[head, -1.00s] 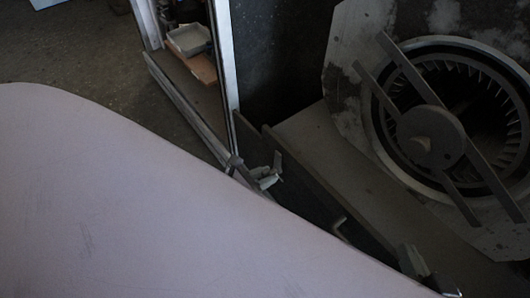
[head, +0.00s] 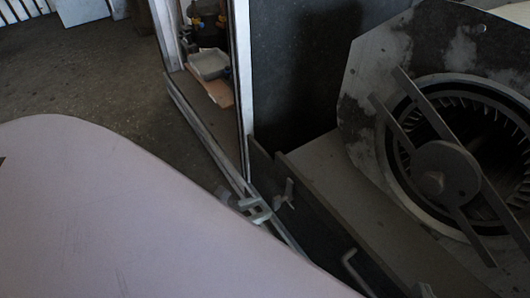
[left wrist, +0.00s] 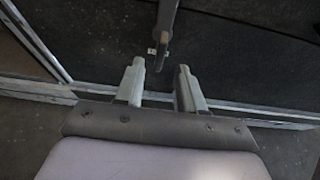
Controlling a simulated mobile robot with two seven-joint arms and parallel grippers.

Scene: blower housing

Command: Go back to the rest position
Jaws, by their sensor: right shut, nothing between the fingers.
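My left gripper (left wrist: 160,85) is open in the left wrist view, with a clear gap between its two pale fingers and nothing held. A grey bar (left wrist: 167,25) hangs just beyond the fingertips, apart from them. In the head view, the left gripper's fingers (head: 257,208) show small past the edge of my large pale lilac arm cover, beside a small lever (head: 285,193). My right gripper cannot be made out in the head view. The blower housing (head: 385,75) with its round fan opening and crossbars stands at the right.
A metal-framed cabinet (head: 245,75) with a grey tray (head: 209,64) inside stands near the top centre. A dark low panel with a bent handle (head: 355,270) runs below the blower. Bare floor (head: 110,85) lies at the upper left.

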